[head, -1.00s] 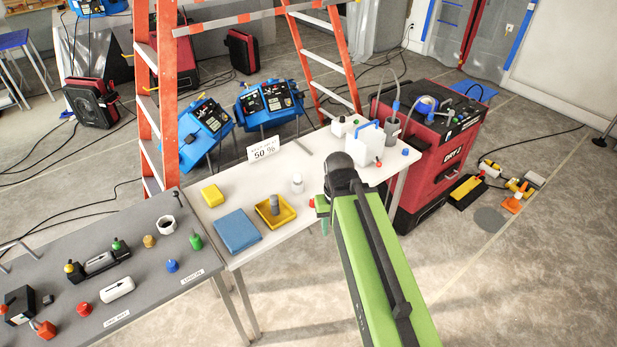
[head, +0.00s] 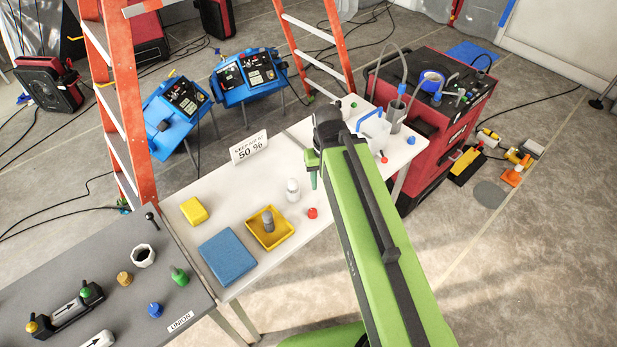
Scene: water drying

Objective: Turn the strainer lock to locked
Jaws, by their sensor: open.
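I cannot pick out the strainer lock for certain. A red machine (head: 432,130) stands at the right, with hoses, a blue-ringed round part (head: 431,80) and small green fittings on top. My gripper (head: 313,172) hangs over this table at the end of my green arm, left of the container. Its green finger points down, open and apart from anything; my arm hides part of the table.
A grey table (head: 75,262) bears fittings at left. An orange ladder (head: 128,95) stands behind.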

